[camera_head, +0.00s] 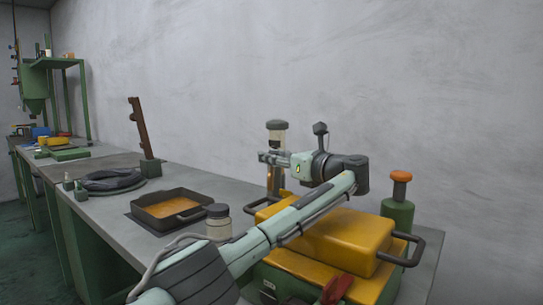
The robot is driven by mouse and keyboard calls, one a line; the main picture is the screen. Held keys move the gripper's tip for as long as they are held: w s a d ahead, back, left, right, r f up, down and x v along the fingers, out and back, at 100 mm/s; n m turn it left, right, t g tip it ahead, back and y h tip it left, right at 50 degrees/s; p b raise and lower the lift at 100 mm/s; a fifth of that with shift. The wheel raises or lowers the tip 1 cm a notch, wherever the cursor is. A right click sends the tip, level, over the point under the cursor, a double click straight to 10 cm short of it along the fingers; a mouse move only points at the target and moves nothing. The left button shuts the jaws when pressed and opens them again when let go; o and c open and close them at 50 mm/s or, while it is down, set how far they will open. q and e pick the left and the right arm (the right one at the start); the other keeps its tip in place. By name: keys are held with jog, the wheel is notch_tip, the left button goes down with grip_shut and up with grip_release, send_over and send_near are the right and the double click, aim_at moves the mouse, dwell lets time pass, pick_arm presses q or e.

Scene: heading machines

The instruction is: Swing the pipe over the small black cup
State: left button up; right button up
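My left gripper (265,158) is raised above the bench and points left, at the end of my pale green and black arm. Its fingertips overlap a slim upright dispenser-like thing (277,127) with a dark cap. I cannot tell whether they touch it or whether the fingers are open. I cannot pick out the pipe or the small black cup with certainty. A rusty brown notched bar (138,122) stands tilted on a dark green base further back. My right gripper is not in view.
A yellow-topped machine (345,238) with dark handles stands under my arm. An orange-knobbed green post (398,213) is right of it. A lidded jar (218,221), an orange-filled pan (173,208) and a dark coiled thing (112,180) sit leftward. A wall closes the back.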

pick_arm(q)
jog(key=shift+o, duration=0.9)
jog(key=shift+r, duration=0.1)
jog(key=shift+d, duration=0.1)
jog(key=v, duration=1.1)
jog(key=shift+s+d, duration=0.2)
jog(key=shift+s, duration=0.15)
jog(key=shift+c, duration=0.6)
